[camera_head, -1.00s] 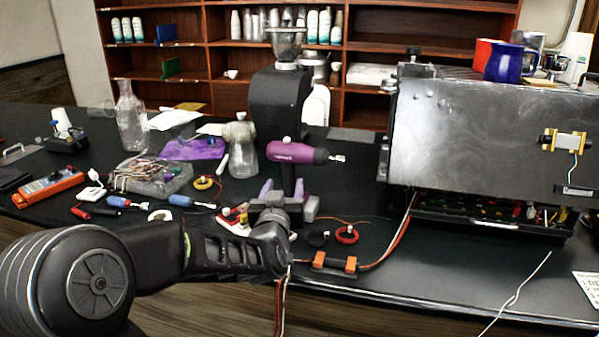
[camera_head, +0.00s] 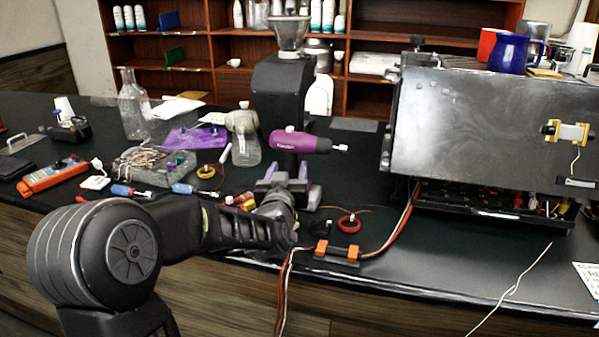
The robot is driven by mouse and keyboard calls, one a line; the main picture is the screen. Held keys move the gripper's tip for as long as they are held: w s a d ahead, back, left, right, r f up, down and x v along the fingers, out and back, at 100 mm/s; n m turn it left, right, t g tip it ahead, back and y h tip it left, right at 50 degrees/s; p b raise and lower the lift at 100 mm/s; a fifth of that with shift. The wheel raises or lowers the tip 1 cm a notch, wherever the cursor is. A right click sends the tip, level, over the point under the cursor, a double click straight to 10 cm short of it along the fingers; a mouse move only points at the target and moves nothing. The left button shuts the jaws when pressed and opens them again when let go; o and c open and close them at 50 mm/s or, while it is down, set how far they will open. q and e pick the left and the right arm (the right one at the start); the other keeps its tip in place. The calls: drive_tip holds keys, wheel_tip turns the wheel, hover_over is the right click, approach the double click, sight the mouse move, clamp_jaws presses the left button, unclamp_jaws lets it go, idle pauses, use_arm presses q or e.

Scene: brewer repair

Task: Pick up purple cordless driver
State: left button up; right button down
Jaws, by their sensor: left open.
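The purple cordless driver (camera_head: 301,143) is near the middle of the head view, on the black bench. Its body lies level with the bit pointing right, and its dark handle runs downward. My left gripper (camera_head: 288,173) is open just below the driver body. Its two fingers show on either side of the handle, and I cannot tell whether they touch it. My right gripper is not in view.
A black grinder (camera_head: 282,92) stands behind the driver, and a clear bottle (camera_head: 245,146) stands to its left. A large metal brewer (camera_head: 488,130) fills the right. A red tape ring (camera_head: 348,224) and an orange-ended wire holder (camera_head: 337,252) lie in front.

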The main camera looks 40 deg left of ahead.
sight(290, 161)
use_arm(q)
drive_tip(key=p+x, duration=0.1)
drive_tip(key=x, duration=0.4)
drive_tip(key=shift+r, duration=0.1)
idle(0.4)
clamp_jaws()
idle(0.4)
idle(0.5)
drive_tip(key=shift+a+r, duration=0.1)
drive_tip(key=shift+r, duration=0.15)
